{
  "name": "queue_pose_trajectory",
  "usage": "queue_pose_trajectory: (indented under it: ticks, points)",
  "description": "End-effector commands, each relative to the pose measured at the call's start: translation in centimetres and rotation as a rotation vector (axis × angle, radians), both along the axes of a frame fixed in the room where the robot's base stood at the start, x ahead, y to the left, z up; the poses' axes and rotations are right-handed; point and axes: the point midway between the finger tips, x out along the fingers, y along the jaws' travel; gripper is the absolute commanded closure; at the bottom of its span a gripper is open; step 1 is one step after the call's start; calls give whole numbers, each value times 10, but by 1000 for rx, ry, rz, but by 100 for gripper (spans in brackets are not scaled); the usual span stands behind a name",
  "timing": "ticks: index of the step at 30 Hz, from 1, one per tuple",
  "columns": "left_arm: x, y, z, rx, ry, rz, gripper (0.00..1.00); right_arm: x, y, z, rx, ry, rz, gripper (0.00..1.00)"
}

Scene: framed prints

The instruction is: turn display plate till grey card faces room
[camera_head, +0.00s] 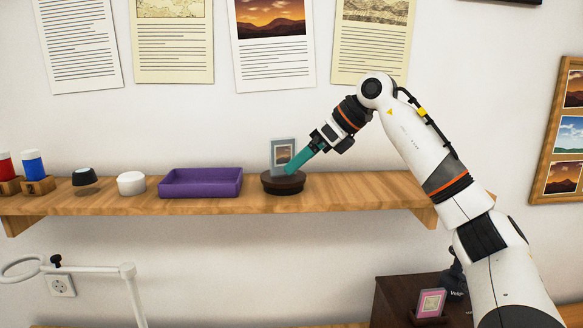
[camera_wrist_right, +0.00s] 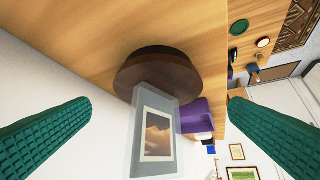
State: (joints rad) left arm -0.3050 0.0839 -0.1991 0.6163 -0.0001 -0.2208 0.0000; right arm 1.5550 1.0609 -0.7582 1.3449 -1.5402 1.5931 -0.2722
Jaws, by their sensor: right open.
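The display plate (camera_head: 283,152) is a pale grey, partly clear upright panel with a small orange-brown landscape picture. It stands on a dark round base (camera_head: 283,185) near the right part of the shelf. The picture side faces the room; no grey card face shows. My right gripper (camera_head: 293,167) has teal fingers close to the plate's right side. In the right wrist view, the fingers are apart, one on each side of the plate (camera_wrist_right: 154,130), with gaps between them and it. The brown base (camera_wrist_right: 160,72) lies beyond them. My left gripper is out of view.
On the wooden shelf (camera_head: 350,190), a purple tray (camera_head: 201,184) stands left of the base, then a white round tub (camera_head: 131,183) and a dark-topped object (camera_head: 84,177). Printed sheets hang above. A pink-framed picture (camera_head: 430,303) stands below right. The shelf right of the base is clear.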

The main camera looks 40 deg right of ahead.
Motion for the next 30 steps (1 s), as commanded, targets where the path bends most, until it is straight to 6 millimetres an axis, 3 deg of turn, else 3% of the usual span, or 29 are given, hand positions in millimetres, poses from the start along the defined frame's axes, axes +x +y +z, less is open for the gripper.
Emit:
queue_pose_trajectory:
  ticks: [9, 20, 25, 30]
  points:
    - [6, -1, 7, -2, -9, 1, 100, 26, 17, -30, 1, 0, 1, 0]
    - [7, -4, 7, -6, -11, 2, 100, 29, 19, -35, 0, 0, 0, 0]
    - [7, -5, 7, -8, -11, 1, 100, 29, 19, -34, 0, 0, 0, 28]
    - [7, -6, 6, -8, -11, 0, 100, 29, 20, -35, -2, 0, -29, 30]
